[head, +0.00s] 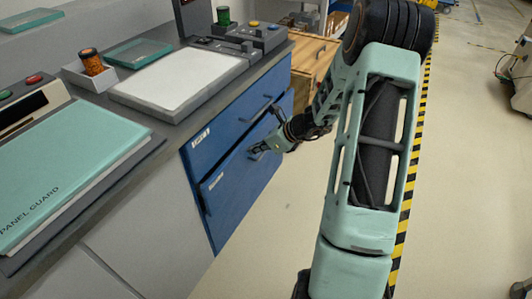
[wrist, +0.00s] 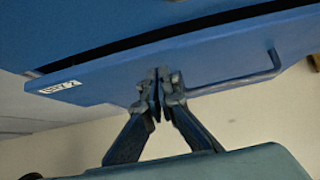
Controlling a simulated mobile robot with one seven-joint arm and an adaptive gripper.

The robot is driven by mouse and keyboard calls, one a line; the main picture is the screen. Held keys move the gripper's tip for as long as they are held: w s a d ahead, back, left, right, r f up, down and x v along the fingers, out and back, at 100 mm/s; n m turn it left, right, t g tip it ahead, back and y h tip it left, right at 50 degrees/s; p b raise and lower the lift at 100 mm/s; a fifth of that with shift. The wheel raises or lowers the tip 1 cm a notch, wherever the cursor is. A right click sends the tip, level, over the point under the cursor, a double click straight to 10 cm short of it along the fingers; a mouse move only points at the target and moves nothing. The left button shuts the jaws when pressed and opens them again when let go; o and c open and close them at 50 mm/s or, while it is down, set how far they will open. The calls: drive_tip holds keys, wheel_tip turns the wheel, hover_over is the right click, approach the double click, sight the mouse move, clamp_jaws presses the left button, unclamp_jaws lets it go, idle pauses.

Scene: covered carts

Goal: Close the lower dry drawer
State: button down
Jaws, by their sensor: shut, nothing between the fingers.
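The lower blue drawer (head: 238,195) is in the counter's blue cabinet, and its front stands a little out from the cabinet. In the wrist view, the drawer front (wrist: 105,88) shows a dark gap along its upper edge. A bar handle (wrist: 235,84) is on it, and a small white label, too small to read, is near its left end. My gripper (head: 257,151) is shut and empty in front of the lower drawer. In the wrist view, its fingertips (wrist: 160,88) overlap the drawer front to the left of the handle; I cannot tell whether they touch it.
The upper blue drawer (head: 225,127) is directly above and looks closed. The counter holds a white-topped pad (head: 180,82), a teal panel guard (head: 62,170) and an orange jar (head: 92,64). A wooden cabinet (head: 312,62) stands beyond. Open floor (head: 275,235) lies in front of the drawers.

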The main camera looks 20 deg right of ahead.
sight(241, 145)
drive_tip(key=shift+w+a, duration=0.4)
drive_tip(key=shift+w, duration=0.2)
drive_tip(key=shift+w+a+r, duration=0.1)
drive_tip(key=shift+w+a, duration=0.95)
drive_tip(key=shift+w, duration=0.2)
